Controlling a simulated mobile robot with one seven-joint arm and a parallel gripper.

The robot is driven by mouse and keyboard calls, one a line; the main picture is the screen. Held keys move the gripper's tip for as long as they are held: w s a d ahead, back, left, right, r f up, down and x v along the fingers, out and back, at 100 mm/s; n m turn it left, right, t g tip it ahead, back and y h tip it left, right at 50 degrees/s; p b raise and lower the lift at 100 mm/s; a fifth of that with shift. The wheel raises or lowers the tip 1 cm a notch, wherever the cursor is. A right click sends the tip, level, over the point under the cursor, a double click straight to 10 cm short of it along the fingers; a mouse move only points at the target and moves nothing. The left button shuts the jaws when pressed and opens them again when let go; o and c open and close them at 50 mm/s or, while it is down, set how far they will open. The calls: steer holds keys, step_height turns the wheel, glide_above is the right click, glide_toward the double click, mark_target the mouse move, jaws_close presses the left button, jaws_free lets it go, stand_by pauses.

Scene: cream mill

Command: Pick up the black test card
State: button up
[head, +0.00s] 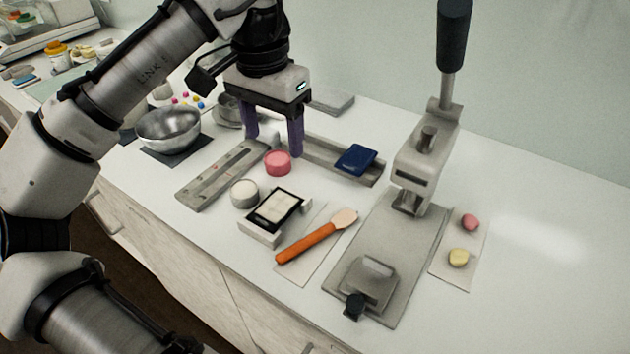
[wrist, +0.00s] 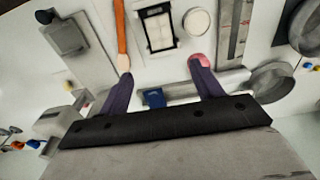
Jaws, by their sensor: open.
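The black test card (head: 297,196) has a pale panel inside a dark frame. It lies on a small light block (head: 261,237) near the middle of the counter. It also shows in the wrist view (wrist: 147,38) at the top centre, largely unobstructed. My gripper (head: 273,146) is open, with two dark purple fingers pointing down. It is behind the card in the head view, apart from it and with nothing between the fingers. In the wrist view my gripper (wrist: 161,70) has its fingertips below the card.
A pink round pot (head: 278,163) is close to my fingers. A white-topped round tin (head: 244,194) is left of the card, and an orange-handled spatula (head: 312,240) is right of it. A tall lever press (head: 425,165) stands right.

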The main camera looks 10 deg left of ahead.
glide_above(277, 206)
steer(key=shift+g, duration=0.3)
step_height(277, 206, down, 8)
steer(key=shift+s+d+f, duration=0.15)
steer(key=shift+f+p, duration=0.4)
steer(key=shift+f, duration=2.4)
steer(key=shift+f, duration=0.2)
steer(key=c, duration=0.7)
steer(key=shift+c, duration=0.2)
steer(key=shift+r, duration=0.15)
